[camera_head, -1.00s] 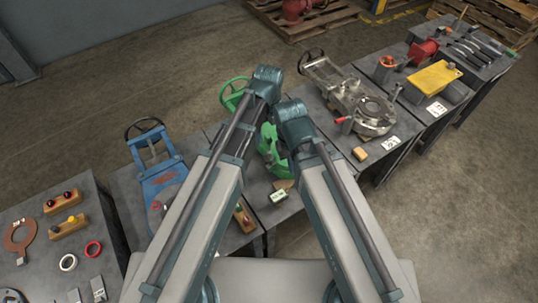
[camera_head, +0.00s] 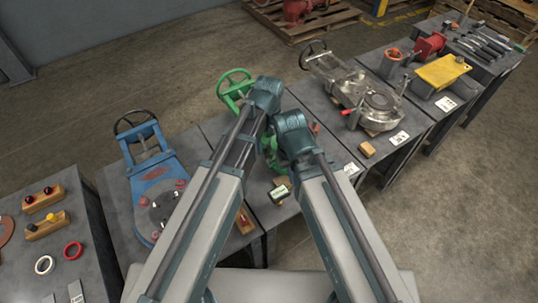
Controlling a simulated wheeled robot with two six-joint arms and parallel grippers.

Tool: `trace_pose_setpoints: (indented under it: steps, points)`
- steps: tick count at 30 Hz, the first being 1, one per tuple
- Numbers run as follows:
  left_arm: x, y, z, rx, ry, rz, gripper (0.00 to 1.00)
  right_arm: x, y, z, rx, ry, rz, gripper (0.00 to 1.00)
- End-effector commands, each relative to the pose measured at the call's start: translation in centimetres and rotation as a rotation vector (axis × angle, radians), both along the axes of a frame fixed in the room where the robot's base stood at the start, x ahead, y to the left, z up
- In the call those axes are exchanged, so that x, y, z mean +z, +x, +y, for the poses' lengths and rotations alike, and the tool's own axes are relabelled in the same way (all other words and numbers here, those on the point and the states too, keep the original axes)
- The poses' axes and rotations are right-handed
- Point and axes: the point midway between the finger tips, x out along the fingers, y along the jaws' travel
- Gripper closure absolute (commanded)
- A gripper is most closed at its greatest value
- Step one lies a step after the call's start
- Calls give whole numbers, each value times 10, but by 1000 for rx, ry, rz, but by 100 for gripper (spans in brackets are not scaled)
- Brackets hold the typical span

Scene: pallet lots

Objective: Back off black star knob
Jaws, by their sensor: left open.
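I cannot clearly make out a black star knob. A blue valve fixture (camera_head: 157,172) stands on the left-centre table, with a black handwheel at its far end, red knobs and a dark round face partly behind my left arm. A green valve with a green handwheel (camera_head: 234,84) is mostly hidden behind my arms. A silver fixture (camera_head: 368,98) with a black handwheel and a red-tipped lever stands to the right. My left gripper (camera_head: 266,98) is open at the arm's far end over the green valve, its fingers hardly visible. My right gripper is hidden behind its arm.
The left table holds two wooden blocks with buttons (camera_head: 46,224), a red ring (camera_head: 73,250) and a white ring (camera_head: 44,265). A yellow-topped fixture (camera_head: 441,72) and several tools stand at the far right. A small wooden block (camera_head: 367,149) lies by the silver fixture.

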Motion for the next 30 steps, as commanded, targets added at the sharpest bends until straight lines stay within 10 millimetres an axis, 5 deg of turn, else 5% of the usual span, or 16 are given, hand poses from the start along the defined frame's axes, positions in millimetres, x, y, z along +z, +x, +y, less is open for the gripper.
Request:
trace_pose_setpoints:
  steps: [6,18,30]
  points:
    - [-31,0,0,0,0,0,20,-31,0,0,1,0,0,100]
    - [-34,0,0,0,0,0,22,-34,0,0,1,0,0,100]
    - [-34,0,0,0,0,0,94,-34,0,0,1,0,0,100]
